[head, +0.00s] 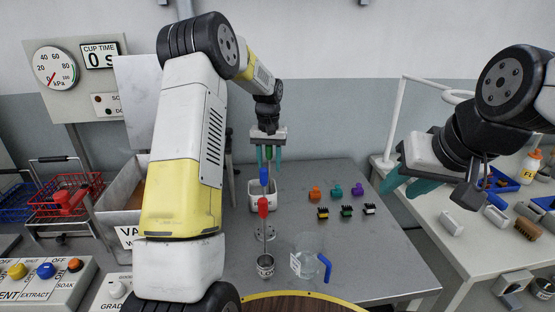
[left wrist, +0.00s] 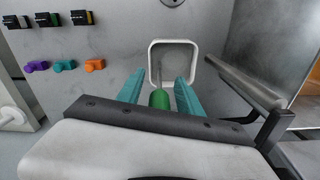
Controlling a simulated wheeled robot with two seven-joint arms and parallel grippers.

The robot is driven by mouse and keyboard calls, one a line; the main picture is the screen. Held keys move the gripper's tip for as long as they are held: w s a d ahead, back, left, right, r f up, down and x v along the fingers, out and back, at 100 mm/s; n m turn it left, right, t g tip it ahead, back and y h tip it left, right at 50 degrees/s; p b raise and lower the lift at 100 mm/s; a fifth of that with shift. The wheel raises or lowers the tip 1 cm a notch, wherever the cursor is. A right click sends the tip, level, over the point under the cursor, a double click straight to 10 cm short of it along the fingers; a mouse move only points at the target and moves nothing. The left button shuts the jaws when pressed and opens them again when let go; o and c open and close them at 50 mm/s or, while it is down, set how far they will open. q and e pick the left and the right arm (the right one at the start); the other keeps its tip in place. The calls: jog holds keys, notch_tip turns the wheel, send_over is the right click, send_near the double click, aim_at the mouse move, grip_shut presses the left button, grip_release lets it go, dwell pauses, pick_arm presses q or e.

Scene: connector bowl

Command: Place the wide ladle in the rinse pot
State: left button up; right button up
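Three ladles show by their handles in the head view: green (head: 269,153), blue (head: 264,176) and red (head: 263,207). I cannot tell from the bowls which is the wide ladle. The green handle also shows in the left wrist view (left wrist: 158,99), with its thin shaft reaching toward a white square pot (left wrist: 153,60). This pot, possibly the rinse pot, stands on the table in the head view (head: 255,200). My left gripper (head: 269,158) is open around the green handle, with gaps on both sides. My right gripper (head: 405,186) is open and empty at the right.
A clear jug with a blue handle (head: 310,262) stands beside a small metal cup (head: 265,266) under the red ladle. Several coloured connectors (head: 336,191) and dark blocks (head: 346,212) lie on the grey table (head: 380,250). A side table (head: 470,262) stands right.

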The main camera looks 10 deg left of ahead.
pick_arm(q)
notch_tip(320, 180, up, 12)
jog(key=shift+f, duration=0.1)
jog(key=s+r+t, duration=0.3)
jog(key=s+r, duration=0.7)
jog(key=s, duration=0.4)
jog(key=s+d+f+t+h, duration=0.1)
jog(key=s+f, duration=0.1)
jog(key=s, duration=0.7)
jog(key=s+d+f+m+t+h, duration=0.1)
jog(key=s+t, duration=0.1)
jog(key=s, duration=0.8)
jog(key=shift+s+f, duration=0.3)
jog(key=shift+f, duration=0.1)
